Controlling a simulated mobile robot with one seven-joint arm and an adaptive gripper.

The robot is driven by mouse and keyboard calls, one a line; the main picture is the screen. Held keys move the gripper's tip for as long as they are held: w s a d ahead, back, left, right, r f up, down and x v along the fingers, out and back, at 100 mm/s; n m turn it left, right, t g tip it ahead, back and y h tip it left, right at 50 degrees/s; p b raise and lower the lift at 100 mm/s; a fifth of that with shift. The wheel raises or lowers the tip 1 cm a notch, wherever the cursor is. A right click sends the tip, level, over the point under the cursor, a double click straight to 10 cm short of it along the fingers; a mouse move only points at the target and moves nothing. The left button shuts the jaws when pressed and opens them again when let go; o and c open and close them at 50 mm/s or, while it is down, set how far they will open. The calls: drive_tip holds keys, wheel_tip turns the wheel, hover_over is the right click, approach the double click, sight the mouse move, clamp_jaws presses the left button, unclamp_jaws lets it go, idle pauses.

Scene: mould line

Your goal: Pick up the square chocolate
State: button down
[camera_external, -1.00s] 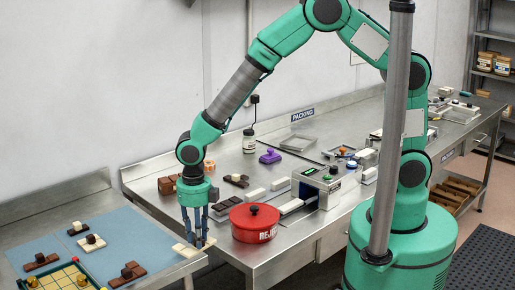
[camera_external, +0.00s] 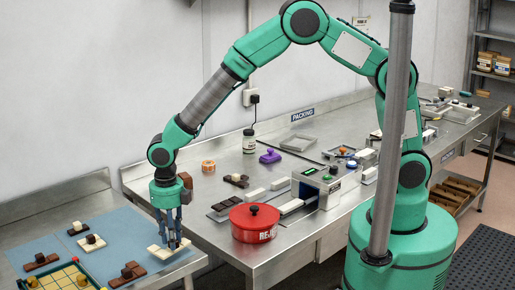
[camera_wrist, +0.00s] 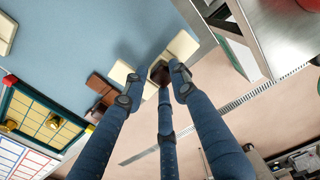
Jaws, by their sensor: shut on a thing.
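My gripper (camera_external: 174,243) is low over the right end of the blue mat (camera_external: 131,227). In the wrist view its three fingers (camera_wrist: 160,80) close around a small dark block (camera_wrist: 157,68), which looks like the square chocolate. Fingers hide much of it. Cream bar parts show on both sides of the block, one upper right (camera_wrist: 183,46) and one left (camera_wrist: 120,72). In the outside view, the cream bar (camera_external: 157,253) is under my fingertips. I cannot tell whether it touches the mat.
Other bars with small blocks lie on the mat, including a brown one (camera_external: 121,280). A green tray with a yellow grid (camera_external: 62,279) is at the lower left. A red lidded pot (camera_external: 254,232) stands on the steel bench to the right, across a gap.

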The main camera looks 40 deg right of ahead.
drive_tip(key=shift+w+a, duration=0.45)
drive_tip(key=shift+w+a+f, duration=0.1)
drive_tip(key=shift+w+f, duration=0.05)
drive_tip(key=shift+f, duration=1.45)
drive_tip(key=shift+f, duration=0.15)
drive_tip(key=c, duration=1.5)
unclamp_jaws()
drive_tip(key=shift+o, duration=0.2)
wheel_tip(320, 180, up, 14)
drive_tip(key=shift+f+p, duration=0.15)
drive_tip(key=shift+p, duration=0.2)
drive_tip(key=shift+w, duration=0.1)
